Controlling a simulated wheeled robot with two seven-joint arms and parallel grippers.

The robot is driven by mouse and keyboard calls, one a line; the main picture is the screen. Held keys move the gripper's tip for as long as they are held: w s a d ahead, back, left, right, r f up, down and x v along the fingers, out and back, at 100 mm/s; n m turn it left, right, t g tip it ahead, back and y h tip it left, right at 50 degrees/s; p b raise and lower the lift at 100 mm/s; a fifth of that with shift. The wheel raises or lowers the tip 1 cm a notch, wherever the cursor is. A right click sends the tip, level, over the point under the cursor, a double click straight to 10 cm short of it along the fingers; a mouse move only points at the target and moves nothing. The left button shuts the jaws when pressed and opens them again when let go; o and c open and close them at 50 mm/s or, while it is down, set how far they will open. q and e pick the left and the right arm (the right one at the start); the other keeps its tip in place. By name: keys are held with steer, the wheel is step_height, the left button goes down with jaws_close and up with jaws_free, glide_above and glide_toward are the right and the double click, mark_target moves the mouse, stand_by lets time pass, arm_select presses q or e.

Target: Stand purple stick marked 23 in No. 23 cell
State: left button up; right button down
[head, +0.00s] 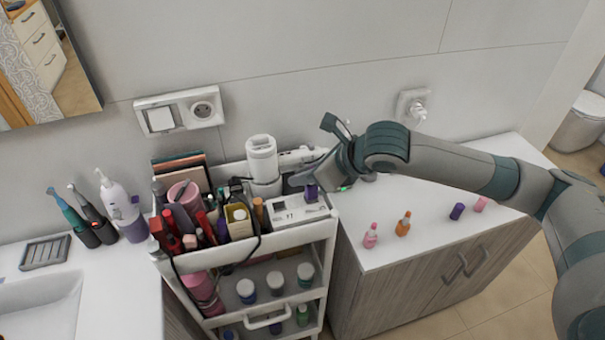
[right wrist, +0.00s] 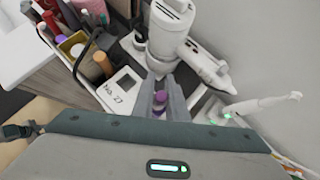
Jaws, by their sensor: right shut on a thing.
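My right gripper (head: 313,186) is shut on a purple stick (head: 311,194) over the right back part of the cart's top. In the right wrist view the purple stick (right wrist: 160,99) sits between the two grey fingers (right wrist: 161,93). A white panel (head: 301,213) with handwriting and a small dark window lies at the cart's front right. In the right wrist view the panel (right wrist: 119,92) seems to read "No. 27", but the last digit is unsure. The stick's own marking and its lower end cannot be made out. My left gripper is out of view.
A white cylindrical device (head: 262,158) stands just left of my gripper. Bottles and tubes crowd the cart's left. On the right cabinet top (head: 420,225) are a pink bottle (head: 371,236), an orange bottle (head: 403,225), another purple stick (head: 457,211) and a pink stick (head: 480,204).

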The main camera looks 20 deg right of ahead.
mark_target(303, 195)
steer(key=shift+f+b, duration=0.65)
steer(key=shift+f, duration=0.95)
stand_by(0.3)
steer(key=c, duration=1.7)
jaws_free()
steer(key=shift+s+f, duration=0.1)
steer(key=shift+o, duration=0.2)
steer(key=shift+s, duration=0.15)
steer(key=shift+s+d+r, duration=0.1)
steer(key=shift+d+r, duration=0.05)
steer(key=shift+r, duration=0.15)
steer(key=b+v, duration=0.4)
steer(key=v, duration=1.3)
steer(key=shift+w+b, duration=0.25)
steer(key=shift+b, duration=0.15)
steer(key=shift+d, duration=0.1)
